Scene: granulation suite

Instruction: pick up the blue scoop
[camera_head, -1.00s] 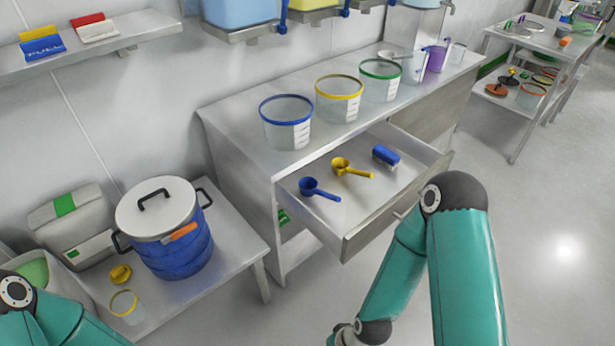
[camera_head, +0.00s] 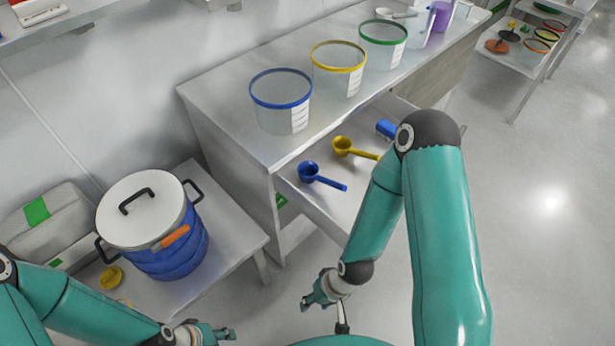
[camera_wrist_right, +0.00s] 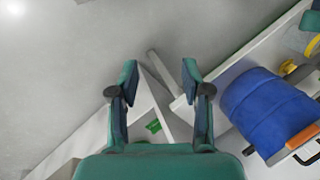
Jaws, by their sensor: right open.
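The blue scoop (camera_head: 309,172) lies in the open drawer (camera_head: 330,210), at its left side in the head view, with its handle pointing right. A yellow scoop (camera_head: 343,146) lies behind it. My right gripper (camera_head: 311,300) is outside the drawer, in front of it, apart from the scoop. In the right wrist view the right gripper (camera_wrist_right: 159,74) is open with nothing between its fingers, and the blue scoop is not seen there. My left gripper (camera_head: 222,333) is low at the bottom edge of the head view, its finger opening unclear.
A blue object (camera_head: 386,128) lies farther back in the drawer, partly hidden by my right arm. Clear tubs with blue (camera_head: 282,110), yellow (camera_head: 338,72) and green (camera_head: 382,48) rims stand on the bench. A blue lidded pot (camera_head: 170,258) stands on the low table at left.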

